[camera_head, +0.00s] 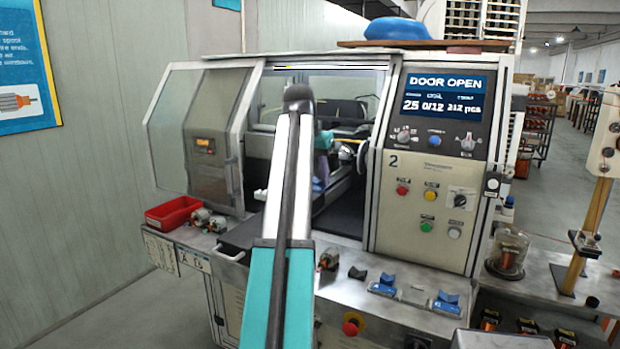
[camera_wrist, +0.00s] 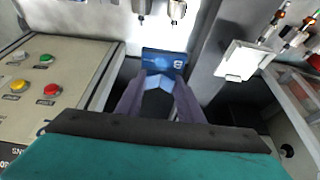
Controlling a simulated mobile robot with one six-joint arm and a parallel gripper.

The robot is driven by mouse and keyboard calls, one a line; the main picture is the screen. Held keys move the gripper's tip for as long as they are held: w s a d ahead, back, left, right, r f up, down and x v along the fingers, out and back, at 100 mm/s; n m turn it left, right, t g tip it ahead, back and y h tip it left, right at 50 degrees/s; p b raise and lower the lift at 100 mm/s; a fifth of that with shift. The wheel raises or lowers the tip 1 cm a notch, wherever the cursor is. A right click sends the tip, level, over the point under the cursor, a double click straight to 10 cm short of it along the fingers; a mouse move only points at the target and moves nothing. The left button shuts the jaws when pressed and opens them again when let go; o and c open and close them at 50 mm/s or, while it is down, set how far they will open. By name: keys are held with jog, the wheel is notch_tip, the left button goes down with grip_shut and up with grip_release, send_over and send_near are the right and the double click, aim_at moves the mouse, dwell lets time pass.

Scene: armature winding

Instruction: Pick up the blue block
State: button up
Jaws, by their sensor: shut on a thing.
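My gripper (camera_wrist: 158,98) is shut on a blue block (camera_wrist: 164,64) in the wrist view. The purple fingers lie along both sides of the block. The block has a pale marking on its far face, and its near part is darker. In the head view my arm crosses the middle of the picture and reaches into the open machine. My gripper (camera_head: 320,165) shows only partly there behind the arm, and the held block cannot be made out clearly.
The machine's control panel (camera_head: 428,205) stands right of the opening, and its sliding door (camera_head: 195,140) is to the left. Blue V-shaped blocks (camera_head: 383,284) sit on the front ledge. A red bin (camera_head: 173,213) is at the left. Metal spindles (camera_wrist: 176,10) hang ahead in the wrist view.

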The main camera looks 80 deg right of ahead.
dwell(0.7)
jog(key=w+a+f+n+t, duration=0.1)
jog(key=w+a+f+n, duration=0.2)
jog(key=w+a, duration=0.9)
jog(key=w+a+f+n+t, duration=0.1)
jog(key=w+a+f+n, duration=0.3)
jog(key=w, duration=1.3)
jog(key=w+a+f+n+t, duration=0.1)
jog(key=w+a+f+n, duration=0.15)
jog(key=w+a, duration=1)
jog(key=w+a+f+n+t+y, duration=0.15)
jog(key=w+a+f, duration=0.25)
jog(key=w+a, duration=0.5)
jog(key=w+a+f+n, duration=0.3)
jog(key=w+a, duration=0.2)
jog(key=a, duration=0.8)
jog(key=a+f+n+y, duration=0.1)
jog(key=a+f+n, duration=0.2)
jog(key=a, duration=0.8)
jog(key=a+f+n+t+y, duration=0.1)
jog(key=a+f+n, duration=0.3)
jog(key=a, duration=0.8)
jog(key=shift+s+a+f+y, duration=0.3)
jog(key=shift+s+y, duration=0.05)
